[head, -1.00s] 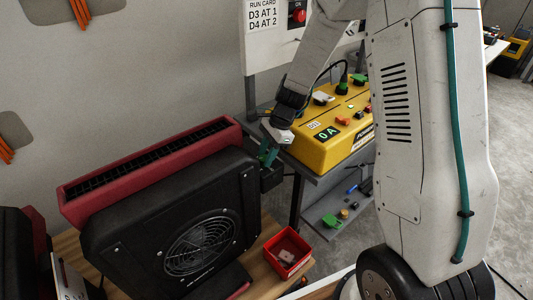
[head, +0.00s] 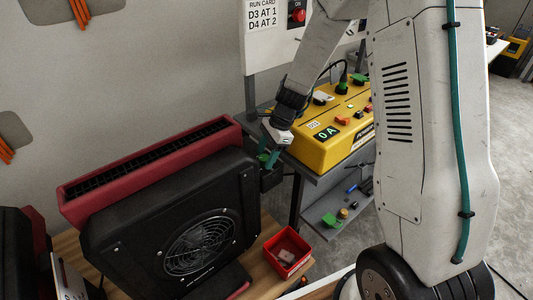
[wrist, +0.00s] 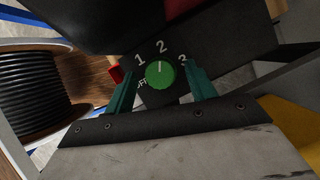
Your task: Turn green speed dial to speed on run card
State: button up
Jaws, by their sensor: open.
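The green speed dial (wrist: 160,75) sits on a dark panel in the wrist view, marked OFF, 1, 2 and 3 around it. Its white pointer line points up, at about the 2. My gripper (wrist: 159,72) is open, with one teal finger on each side of the dial; I cannot tell whether they touch it. In the head view my gripper (head: 268,159) is at the right end of the black and red dryer (head: 160,225), hiding the dial. The run card (head: 262,16) on the white board reads "D3 AT 1, D4 AT 2".
A yellow box (head: 325,150) with switches, plugs and a green display stands on a grey cart just behind my gripper. A red bin (head: 287,252) is on the wooden surface below. A black cable reel (wrist: 35,95) shows at left in the wrist view.

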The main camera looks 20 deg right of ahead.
jog(key=v, duration=0.7)
jog(key=shift+d+r, duration=0.25)
jog(key=shift+r, duration=0.1)
jog(key=s+r+n+h, duration=0.1)
jog(key=s+r+n, duration=0.4)
jog(key=s, duration=0.5)
jog(key=s+r+n+t+h, duration=0.1)
jog(key=s+r+n+h, duration=0.1)
jog(key=s+r+n, duration=0.4)
jog(key=s+r+n+h, duration=0.1)
jog(key=s+r+n, duration=0.4)
jog(key=s, duration=0.9)
jog(key=shift+r+n, duration=0.35)
jog(key=shift+n, duration=0.55)
